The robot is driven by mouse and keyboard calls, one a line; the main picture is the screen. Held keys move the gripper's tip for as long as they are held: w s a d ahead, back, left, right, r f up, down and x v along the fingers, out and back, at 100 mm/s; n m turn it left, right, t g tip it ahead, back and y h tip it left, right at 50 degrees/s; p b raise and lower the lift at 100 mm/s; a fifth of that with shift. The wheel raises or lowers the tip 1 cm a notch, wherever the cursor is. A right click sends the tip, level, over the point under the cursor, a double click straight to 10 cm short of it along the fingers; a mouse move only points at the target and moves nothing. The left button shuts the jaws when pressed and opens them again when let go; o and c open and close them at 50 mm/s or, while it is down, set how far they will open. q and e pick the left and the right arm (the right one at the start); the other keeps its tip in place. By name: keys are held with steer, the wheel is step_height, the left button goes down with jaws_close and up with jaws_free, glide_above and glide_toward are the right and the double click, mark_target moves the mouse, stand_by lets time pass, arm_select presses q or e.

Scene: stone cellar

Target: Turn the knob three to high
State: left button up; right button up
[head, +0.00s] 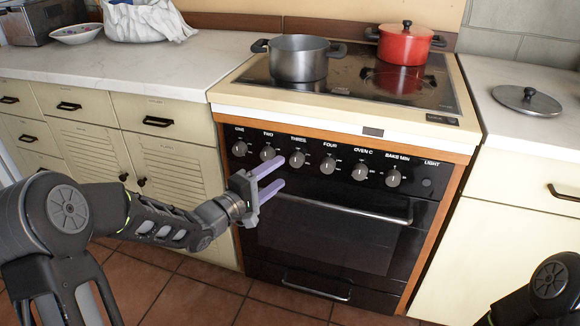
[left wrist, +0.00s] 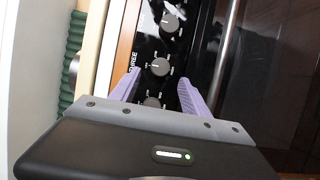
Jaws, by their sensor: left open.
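Knob three (head: 297,159) is a round grey knob on the black front panel of the stove, under the label THREE. Its pale pointer mark looks roughly upright, but fine detail is too small to read. My left gripper (head: 279,175) is open, its two purple fingers pointing at the panel just left of and below this knob in the head view. In the left wrist view, a knob (left wrist: 160,66) beside a label that seems to read THREE lies just beyond and between the open fingertips (left wrist: 158,78). The fingers hold nothing. My right gripper is out of view.
Knob two (head: 267,153) and knob four (head: 328,166) flank knob three closely. The oven door handle (head: 345,210) sticks out below. A grey pot (head: 299,62) and a red pot (head: 404,47) stand on the cooktop. A lid (head: 527,103) lies on the right counter.

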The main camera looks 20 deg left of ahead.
mark_target(294, 163)
arm_select(q)
steer(key=b+x, duration=0.1)
steer(key=x, duration=0.5)
steer(key=shift+c, duration=0.3)
jaws_close()
